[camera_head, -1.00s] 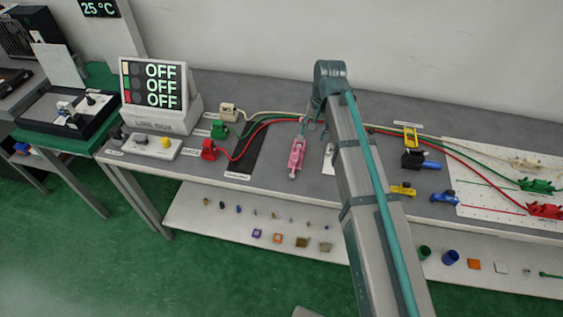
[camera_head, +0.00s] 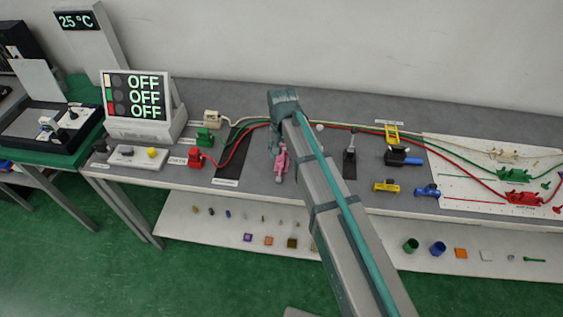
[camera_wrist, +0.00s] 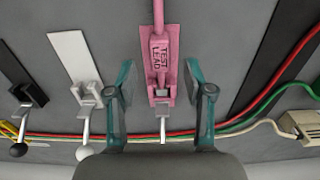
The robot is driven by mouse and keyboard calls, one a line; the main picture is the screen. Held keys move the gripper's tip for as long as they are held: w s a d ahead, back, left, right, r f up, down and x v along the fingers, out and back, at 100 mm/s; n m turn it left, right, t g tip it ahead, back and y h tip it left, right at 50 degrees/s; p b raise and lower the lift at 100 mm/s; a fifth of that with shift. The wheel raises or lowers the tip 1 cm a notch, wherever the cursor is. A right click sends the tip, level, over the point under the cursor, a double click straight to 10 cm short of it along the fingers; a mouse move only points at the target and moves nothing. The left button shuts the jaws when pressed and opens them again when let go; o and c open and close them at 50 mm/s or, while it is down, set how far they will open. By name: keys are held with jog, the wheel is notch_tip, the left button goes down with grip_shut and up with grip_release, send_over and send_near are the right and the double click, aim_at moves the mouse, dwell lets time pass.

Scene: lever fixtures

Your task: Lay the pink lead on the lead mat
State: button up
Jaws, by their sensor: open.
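The pink lead (camera_head: 281,165), marked TEST LEAD, lies on the grey bench and is partly hidden by my arm in the head view. In the wrist view the pink lead (camera_wrist: 160,52) runs up out of the picture, with a short metal piece at its near end. My gripper (camera_wrist: 160,85) is open, with one teal finger on each side of the lead's near end. I see no clear contact. A dark mat (camera_head: 231,163) with a small unreadable label lies left of the lead; it seems to be the lead mat, and its bare dark strip (camera_wrist: 274,55) shows in the wrist view.
Red, green and white cables run behind the lead. A white lever (camera_wrist: 83,95) and a black lever (camera_wrist: 30,92) stand to its left in the wrist view. A red plug (camera_head: 196,158) sits left of the mat. A white board (camera_head: 470,165) fills the bench's right.

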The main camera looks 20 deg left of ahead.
aim_at(282, 159)
jog(key=shift+f+p, duration=0.55)
jog(key=shift+f, duration=1.35)
grip_shut()
jog(key=shift+r, duration=0.2)
